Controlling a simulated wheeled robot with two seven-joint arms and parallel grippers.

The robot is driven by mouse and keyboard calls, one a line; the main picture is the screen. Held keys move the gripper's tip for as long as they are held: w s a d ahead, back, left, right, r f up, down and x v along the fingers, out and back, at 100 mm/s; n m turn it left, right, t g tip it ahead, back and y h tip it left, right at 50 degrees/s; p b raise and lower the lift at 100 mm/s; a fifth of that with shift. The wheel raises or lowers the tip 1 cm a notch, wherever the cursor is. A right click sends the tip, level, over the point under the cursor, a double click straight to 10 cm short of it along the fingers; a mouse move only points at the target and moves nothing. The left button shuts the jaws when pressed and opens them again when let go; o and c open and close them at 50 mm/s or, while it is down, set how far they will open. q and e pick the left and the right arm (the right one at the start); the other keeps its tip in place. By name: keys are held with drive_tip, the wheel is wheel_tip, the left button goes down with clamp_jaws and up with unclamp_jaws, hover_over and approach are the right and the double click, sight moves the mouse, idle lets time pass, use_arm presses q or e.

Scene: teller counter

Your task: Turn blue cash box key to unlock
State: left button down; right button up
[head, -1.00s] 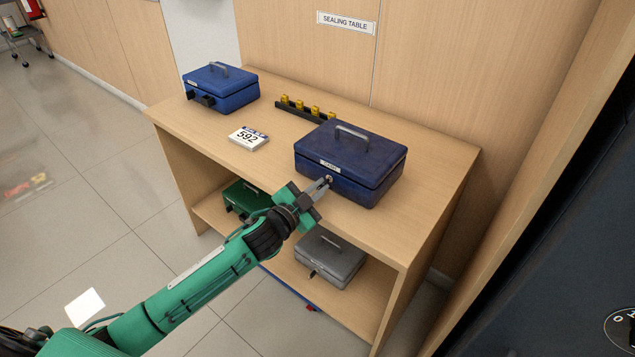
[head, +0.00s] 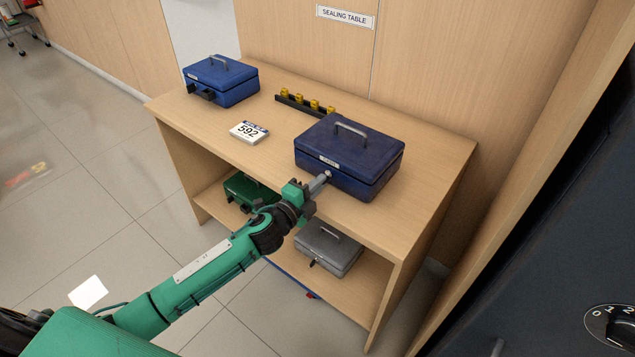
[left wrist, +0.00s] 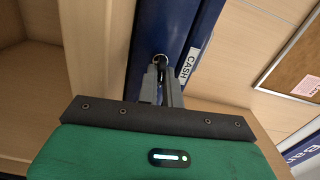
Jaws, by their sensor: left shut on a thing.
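The dark blue cash box (head: 350,158) with a "CASH" label stands shut on the table's right part, its handle on the lid. It also shows in the left wrist view (left wrist: 142,72), with the round lock (left wrist: 160,60) in its front face. My left gripper (head: 323,180) is at the lock from the front. In the left wrist view its two fingers (left wrist: 162,82) are shut on the key, whose dark, narrow part shows between them at the lock. Most of the key is hidden by the fingers, so its exact angle cannot be told. My right gripper is not in view.
A brighter blue cash box (head: 221,82) stands at the table's back left. A black rack with yellow pieces (head: 314,104) and a "592" card (head: 248,132) lie between. A green box (head: 247,190) and a grey box (head: 328,247) sit on the lower shelf.

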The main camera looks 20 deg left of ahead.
use_arm(q)
drive_tip(key=shift+f+m, duration=0.1)
drive_tip(key=shift+m, duration=0.4)
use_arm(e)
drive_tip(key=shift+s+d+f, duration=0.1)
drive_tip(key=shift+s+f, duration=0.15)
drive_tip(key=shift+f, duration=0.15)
use_arm(q)
drive_tip(key=c, duration=1.6)
unclamp_jaws()
drive_tip(key=shift+o, duration=0.2)
